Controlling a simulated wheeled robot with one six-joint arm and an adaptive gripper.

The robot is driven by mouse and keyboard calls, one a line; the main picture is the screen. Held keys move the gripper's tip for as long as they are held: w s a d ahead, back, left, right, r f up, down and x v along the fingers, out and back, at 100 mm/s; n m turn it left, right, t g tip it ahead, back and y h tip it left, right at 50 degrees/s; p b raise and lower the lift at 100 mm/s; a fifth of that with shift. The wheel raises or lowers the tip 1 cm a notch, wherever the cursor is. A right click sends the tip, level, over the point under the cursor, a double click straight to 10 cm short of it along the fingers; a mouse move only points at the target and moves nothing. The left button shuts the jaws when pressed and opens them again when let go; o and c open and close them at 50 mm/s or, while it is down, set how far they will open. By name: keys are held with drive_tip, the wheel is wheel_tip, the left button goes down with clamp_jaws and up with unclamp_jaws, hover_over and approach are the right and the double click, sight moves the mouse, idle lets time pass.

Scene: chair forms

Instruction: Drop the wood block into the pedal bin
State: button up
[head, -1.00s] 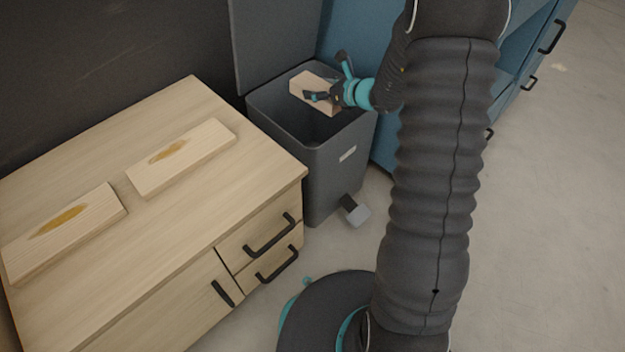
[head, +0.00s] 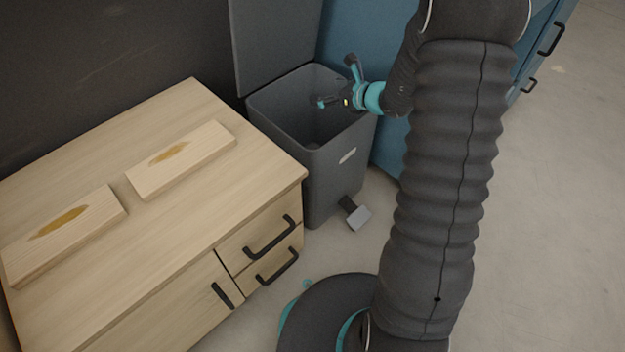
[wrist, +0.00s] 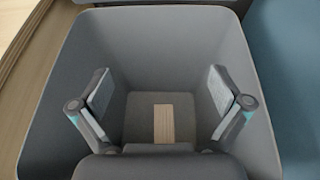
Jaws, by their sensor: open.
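The grey pedal bin (head: 322,172) stands beside the wooden cabinet with its lid (head: 277,45) raised at the back. My gripper (head: 335,84) is over the bin's mouth, open and empty. In the wrist view my gripper (wrist: 160,105) has its two fingers spread wide above the bin's inside. The wood block (wrist: 163,124) lies at the bottom of the bin, below and between the fingers, apart from them. In the head view the block is hidden inside the bin. The bin's rim also shows in the wrist view (wrist: 150,14).
A wooden cabinet (head: 190,222) stands left of the bin. Two wooden boards with brown marks, a farther one (head: 200,150) and a nearer one (head: 85,225), lie on its top. A blue cabinet (head: 350,35) stands behind and right of the bin. The floor at right is clear.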

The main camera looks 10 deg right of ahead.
drive_tip(key=v, duration=0.9)
